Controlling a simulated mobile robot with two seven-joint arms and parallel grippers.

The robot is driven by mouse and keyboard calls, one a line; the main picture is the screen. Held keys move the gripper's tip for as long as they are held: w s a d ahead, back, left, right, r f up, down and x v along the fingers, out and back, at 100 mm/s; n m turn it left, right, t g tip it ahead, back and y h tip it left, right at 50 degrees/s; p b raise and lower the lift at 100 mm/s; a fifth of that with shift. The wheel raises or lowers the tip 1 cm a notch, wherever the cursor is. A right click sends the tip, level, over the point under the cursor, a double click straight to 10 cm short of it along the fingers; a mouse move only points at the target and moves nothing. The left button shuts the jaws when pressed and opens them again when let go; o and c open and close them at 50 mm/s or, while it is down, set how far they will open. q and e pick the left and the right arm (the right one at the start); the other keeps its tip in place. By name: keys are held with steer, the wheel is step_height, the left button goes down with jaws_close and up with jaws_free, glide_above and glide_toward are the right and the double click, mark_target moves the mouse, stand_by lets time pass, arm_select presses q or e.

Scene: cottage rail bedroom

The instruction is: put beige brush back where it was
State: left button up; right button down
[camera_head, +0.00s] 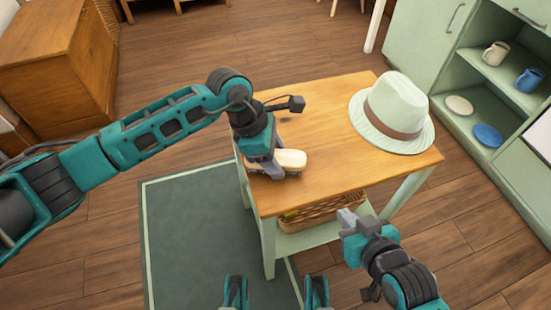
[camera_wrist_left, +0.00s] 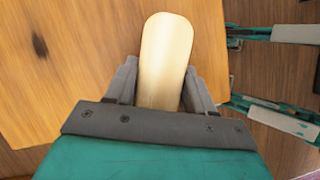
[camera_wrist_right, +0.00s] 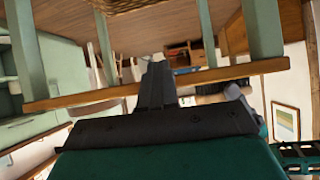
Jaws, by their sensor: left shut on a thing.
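The beige brush (camera_head: 292,160) is at the left edge of the wooden table (camera_head: 325,104). My left gripper (camera_head: 268,170) is shut on it from above; the left wrist view shows the pale, rounded brush (camera_wrist_left: 165,60) between the two fingers. I cannot tell whether the brush touches the tabletop or is held just over it. My right gripper (camera_head: 346,218) is in front of the table, below the tabletop, away from the brush. In the right wrist view its fingers (camera_wrist_right: 156,85) are together with nothing between them.
A pale green hat (camera_head: 394,105) with a brown band sits at the table's right. A wicker basket (camera_head: 322,212) is on the shelf below. The tabletop's middle is clear.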

arm_select(q)
steer(key=shift+f, duration=0.3)
steer(key=o, duration=0.9)
steer(key=shift+o, duration=0.2)
